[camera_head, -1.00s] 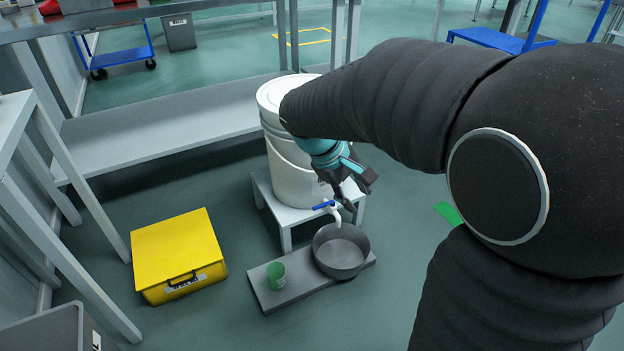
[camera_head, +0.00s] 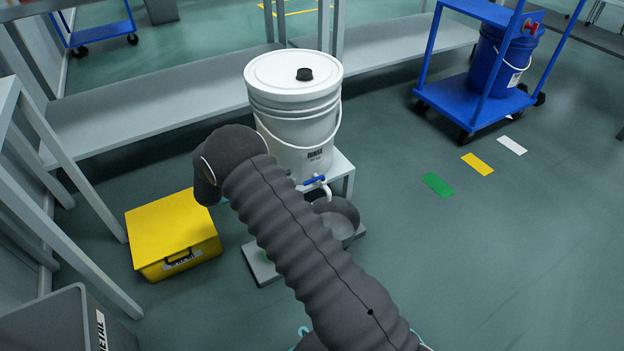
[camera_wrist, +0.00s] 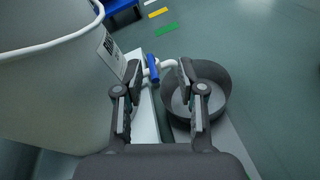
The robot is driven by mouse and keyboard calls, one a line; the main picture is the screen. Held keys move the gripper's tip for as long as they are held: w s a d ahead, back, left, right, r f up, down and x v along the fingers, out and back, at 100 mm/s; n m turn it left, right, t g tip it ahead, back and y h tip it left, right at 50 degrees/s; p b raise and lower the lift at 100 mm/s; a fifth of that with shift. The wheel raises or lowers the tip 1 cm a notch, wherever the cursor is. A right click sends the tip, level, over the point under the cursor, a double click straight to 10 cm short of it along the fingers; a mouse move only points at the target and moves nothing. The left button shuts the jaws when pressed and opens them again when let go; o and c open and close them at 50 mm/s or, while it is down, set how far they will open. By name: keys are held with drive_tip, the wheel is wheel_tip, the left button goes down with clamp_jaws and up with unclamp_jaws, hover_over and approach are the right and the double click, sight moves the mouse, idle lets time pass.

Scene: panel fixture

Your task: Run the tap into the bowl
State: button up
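The tap has a blue handle (camera_head: 314,181) and a white spout (camera_head: 327,191), low on the front of a white lidded bucket (camera_head: 290,112). The grey bowl (camera_head: 347,212) stands under the spout, partly hidden by my arm in the head view. In the wrist view my gripper (camera_wrist: 159,69) is open. The blue handle (camera_wrist: 153,68) shows between its two fingers, nearer the left one; I cannot tell whether they touch. The bowl (camera_wrist: 222,95) is behind and right of the right finger. I see no water stream.
The bucket stands on a small white stand (camera_head: 342,167). A grey board (camera_head: 258,266) lies under the bowl; a green cup on it is mostly hidden by my arm. A yellow case (camera_head: 172,230) is at the left, a blue cart (camera_head: 470,98) at back right. The right floor is clear.

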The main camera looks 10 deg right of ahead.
sight(320, 178)
drive_tip(key=a+f+n+t+h, duration=0.1)
drive_tip(key=a+f+n+t, duration=0.25)
drive_tip(key=f, duration=0.35)
drive_tip(key=shift+m+g, duration=0.25)
drive_tip(key=shift+g, duration=0.1)
drive_tip(key=x, duration=1.4)
drive_tip(key=shift+w+a+r+p, duration=0.15)
drive_tip(key=shift+w+r+p, duration=0.1)
drive_tip(key=shift+p, duration=0.1)
clamp_jaws()
